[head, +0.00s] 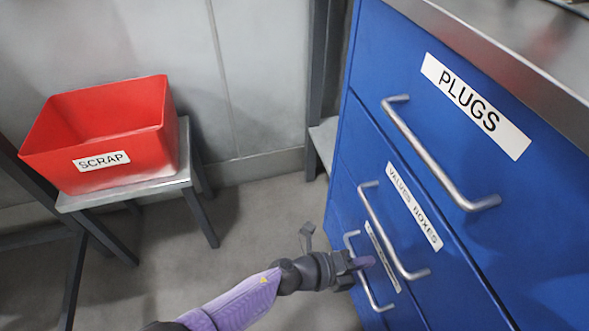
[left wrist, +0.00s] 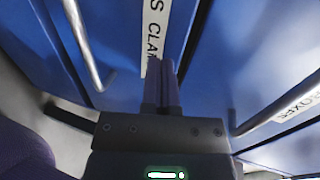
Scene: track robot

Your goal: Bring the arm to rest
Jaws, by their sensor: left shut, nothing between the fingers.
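My left gripper (head: 362,262) comes in from the lower left on a purple arm. Its fingers are shut and empty, in front of the lower drawers of the blue cabinet (head: 520,235). In the left wrist view the closed fingers (left wrist: 162,72) point toward a white label (left wrist: 155,28) that reads in part "S CLA". Whether the fingertips touch the drawer front I cannot tell. A drawer handle (left wrist: 85,45) is left of the fingers there, and another handle (left wrist: 275,105) is at the right. My right gripper is not in view.
The top drawer, labelled PLUGS, has a long handle (head: 440,158); the VALVES BOXES drawer handle (head: 385,235) is below it. A red SCRAP bin (head: 140,143) stands on a small grey table (head: 130,190) at left. The floor (head: 235,225) between table and cabinet is clear.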

